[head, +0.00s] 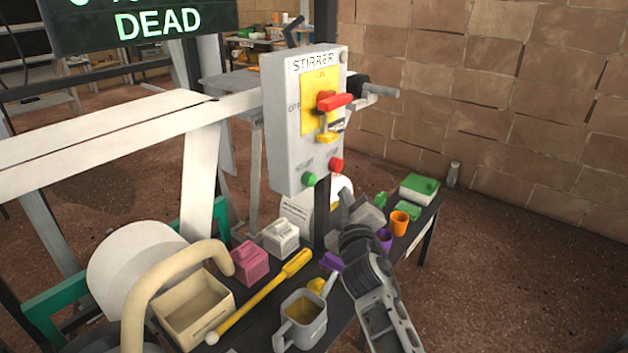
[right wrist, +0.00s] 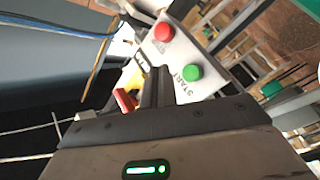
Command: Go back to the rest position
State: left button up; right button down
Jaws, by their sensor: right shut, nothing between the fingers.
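My right gripper (head: 362,215) is over the black table, below and to the right of the grey STIRRER switch box (head: 283,130). Its fingers (right wrist: 156,88) are shut with nothing between them, and they point toward the box in the right wrist view. The box has a red handle (head: 335,102), a yellow piece (head: 327,137) under it, a green button (head: 309,179) and a red button (head: 336,165). The buttons also show in the right wrist view, green (right wrist: 193,72) and red (right wrist: 164,31). My left gripper is not in view.
The table holds a wooden tray (head: 222,290), a yellow rod (head: 262,297), a grey jug (head: 304,335), a pink block (head: 247,262), a white block (head: 281,237) and an orange cup (head: 399,223). A sign reading DEAD (head: 157,23) hangs upper left. The floor at right is clear.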

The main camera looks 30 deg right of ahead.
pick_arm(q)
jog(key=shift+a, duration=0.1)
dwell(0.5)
